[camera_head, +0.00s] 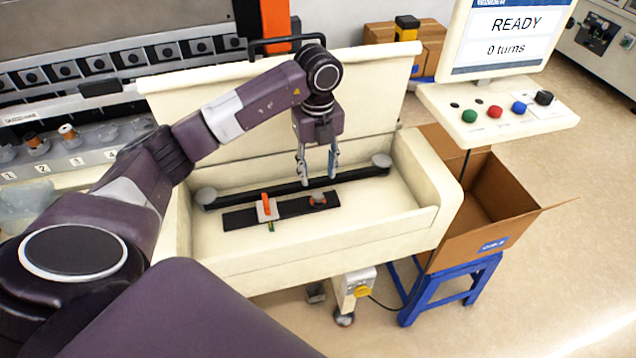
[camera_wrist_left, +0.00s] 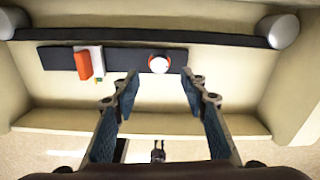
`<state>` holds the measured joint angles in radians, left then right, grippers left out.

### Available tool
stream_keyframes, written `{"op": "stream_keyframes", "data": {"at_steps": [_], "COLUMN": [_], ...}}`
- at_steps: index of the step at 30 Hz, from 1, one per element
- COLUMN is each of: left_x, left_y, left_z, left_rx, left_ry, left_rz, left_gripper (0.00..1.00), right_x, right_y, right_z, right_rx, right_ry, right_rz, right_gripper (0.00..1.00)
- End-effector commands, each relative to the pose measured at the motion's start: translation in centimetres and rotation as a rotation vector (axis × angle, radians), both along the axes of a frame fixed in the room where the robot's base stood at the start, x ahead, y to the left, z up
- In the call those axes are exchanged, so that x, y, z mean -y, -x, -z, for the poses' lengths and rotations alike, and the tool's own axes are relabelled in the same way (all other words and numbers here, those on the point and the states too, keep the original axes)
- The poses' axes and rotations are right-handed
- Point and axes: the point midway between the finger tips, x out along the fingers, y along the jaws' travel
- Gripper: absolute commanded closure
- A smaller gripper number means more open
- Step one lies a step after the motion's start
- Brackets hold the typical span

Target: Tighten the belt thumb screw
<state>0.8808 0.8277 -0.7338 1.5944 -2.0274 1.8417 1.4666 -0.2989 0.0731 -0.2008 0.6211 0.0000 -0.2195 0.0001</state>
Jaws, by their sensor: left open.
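The black belt (camera_head: 290,187) runs between two grey end rollers inside an open cream machine housing; it also shows in the left wrist view (camera_wrist_left: 205,38). In front of it lies a black plate (camera_head: 240,218). The plate carries a small round knob (camera_head: 319,198), grey-white on top with orange-red around it, which looks like the thumb screw. The knob shows between my fingertips in the left wrist view (camera_wrist_left: 159,65). An orange lever (camera_head: 266,204) stands on a pale block left of it. My left gripper (camera_head: 318,180) is open and empty, pointing down above the knob, apparently apart from it.
The raised cream lid (camera_head: 270,95) stands behind the belt. The housing's front wall (camera_head: 330,250) is near. On the right are a screen (camera_head: 508,35) reading "READY" and "0 turns", a panel of coloured buttons (camera_head: 495,112) and an open cardboard box (camera_head: 485,235) on a blue stool.

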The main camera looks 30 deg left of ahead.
Motion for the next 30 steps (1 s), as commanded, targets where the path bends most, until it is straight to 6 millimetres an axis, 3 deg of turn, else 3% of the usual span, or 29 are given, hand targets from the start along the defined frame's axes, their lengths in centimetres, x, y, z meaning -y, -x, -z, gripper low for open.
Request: {"op": "stream_keyframes", "data": {"at_steps": [4, 12, 23, 30], "left_x": [0.0, 0.0, 0.0, 0.0], "left_y": [0.2, 0.1, 0.1, 0.1], "left_z": [2.3, 6.0, 6.9, 6.9], "left_rx": [-0.007, -0.003, -0.001, -0.001], "left_ry": [0.000, 0.000, -0.001, -0.001], "left_rz": [-0.001, -0.001, 0.001, 0.001], "left_gripper": [0.60, 0.60, 0.60, 0.84], "right_x": [0.8, 1.2, 0.7, 0.1], "right_y": [1.2, 0.9, -0.2, -0.2], "right_z": [-0.8, -1.8, -1.9, -1.9], "right_rx": [-0.018, -0.013, 0.004, 0.002], "right_ry": [0.010, 0.014, 0.009, 0.001], "right_rz": [-0.002, -0.003, -0.001, 0.001], "right_gripper": [0.72, 0.72, 0.72, 0.72]}}
